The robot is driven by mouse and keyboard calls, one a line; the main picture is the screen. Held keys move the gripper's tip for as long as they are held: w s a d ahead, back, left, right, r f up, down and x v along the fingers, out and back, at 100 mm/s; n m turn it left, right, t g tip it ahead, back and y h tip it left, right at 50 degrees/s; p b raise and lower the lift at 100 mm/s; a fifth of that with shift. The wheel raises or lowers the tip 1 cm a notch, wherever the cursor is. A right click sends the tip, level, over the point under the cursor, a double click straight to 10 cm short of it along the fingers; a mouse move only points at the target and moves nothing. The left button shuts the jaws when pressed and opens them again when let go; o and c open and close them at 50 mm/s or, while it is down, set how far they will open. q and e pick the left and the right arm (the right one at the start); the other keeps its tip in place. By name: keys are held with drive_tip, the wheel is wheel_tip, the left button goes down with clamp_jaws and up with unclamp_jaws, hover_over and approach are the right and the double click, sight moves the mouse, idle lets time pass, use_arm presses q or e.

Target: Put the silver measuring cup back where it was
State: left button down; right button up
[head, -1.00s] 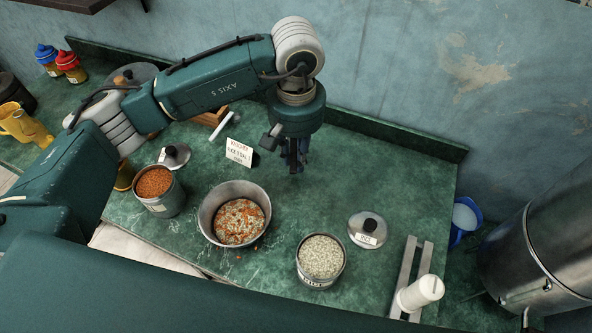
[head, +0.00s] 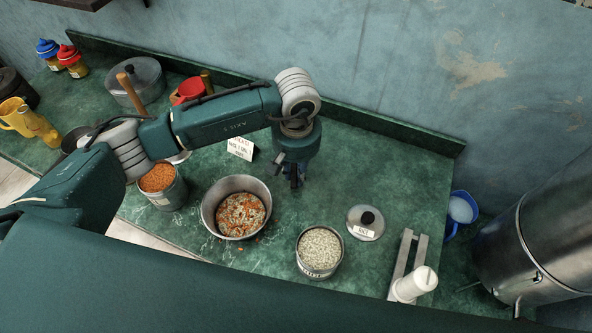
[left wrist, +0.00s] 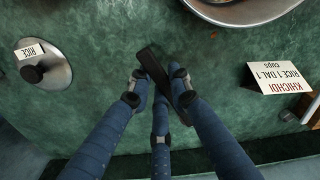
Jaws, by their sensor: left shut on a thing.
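My left gripper (head: 295,182) points down over the worktop, behind and to the right of the metal pot. In the left wrist view its fingers (left wrist: 162,98) are closed around a narrow, dark, bar-like piece, which I take to be part of the measuring cup (left wrist: 152,64). It looks dark rather than silver here, and its bowl cannot be made out. The pot (head: 208,215) holds rice mixed with orange lentils. A rice tin (head: 318,272) stands front right and a lentil tin (head: 168,199) left.
The rice lid (head: 366,224) lies right of the gripper. A small recipe card (head: 240,148) stands behind the pot. A white-handled metal tool (head: 412,284) lies at the right. Bare green counter (head: 390,170) stretches between gripper and back ledge.

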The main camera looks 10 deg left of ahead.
use_arm(q)
drive_tip(key=c, duration=1.6)
unclamp_jaws()
drive_tip(key=shift+f, duration=0.1)
drive_tip(key=shift+r, duration=0.4)
drive_tip(key=r+b, duration=0.2)
drive_tip(key=r, duration=0.3)
drive_tip(key=r+b, duration=0.1)
drive_tip(key=r, duration=0.5)
drive_tip(key=shift+s+r+b, duration=0.2)
drive_tip(key=shift+r+b, duration=0.05)
drive_tip(key=shift+b, duration=0.15)
